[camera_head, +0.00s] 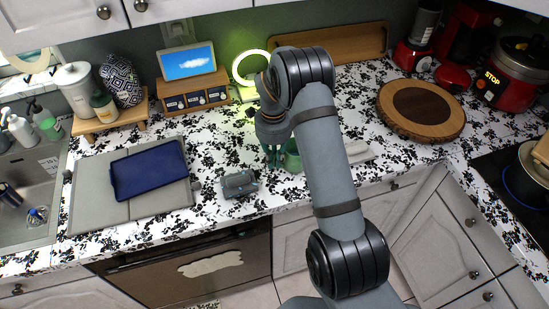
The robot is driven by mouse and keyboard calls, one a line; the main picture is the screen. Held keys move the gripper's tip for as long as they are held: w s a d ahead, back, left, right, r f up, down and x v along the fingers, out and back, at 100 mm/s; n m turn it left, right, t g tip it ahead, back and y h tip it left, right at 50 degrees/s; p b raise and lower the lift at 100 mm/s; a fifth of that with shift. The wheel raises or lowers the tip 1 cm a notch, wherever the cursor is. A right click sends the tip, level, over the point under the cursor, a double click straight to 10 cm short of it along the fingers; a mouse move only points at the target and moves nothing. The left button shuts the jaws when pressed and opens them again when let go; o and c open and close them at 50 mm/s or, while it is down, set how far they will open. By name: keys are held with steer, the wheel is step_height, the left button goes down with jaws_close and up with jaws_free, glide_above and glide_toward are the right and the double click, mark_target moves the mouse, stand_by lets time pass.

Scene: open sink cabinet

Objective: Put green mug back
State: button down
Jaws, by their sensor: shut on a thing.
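The green mug (292,158) stands on or just above the patterned counter, in the middle of the view. My arm hides its right part. My gripper (272,158) points down at the mug's left side and is shut on it. The fingers are small and partly dark here, so the exact grip on wall or handle cannot be told. Whether the mug's base touches the counter also cannot be told.
A grey object (240,184) lies left of the mug. A blue tablet-like item (150,169) rests on a grey mat (90,205). A small wooden drawer box (193,93) and a glowing ring lamp (236,68) stand behind. A round wooden board (450,128) lies right.

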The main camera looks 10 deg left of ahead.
steer(key=shift+f+b, duration=0.2)
steer(key=shift+b, duration=0.1)
steer(key=c, duration=1.8)
jaws_free()
steer(key=shift+r, duration=0.1)
steer(key=shift+r, duration=0.1)
step_height(320, 180, up, 12)
steer(key=b, duration=0.1)
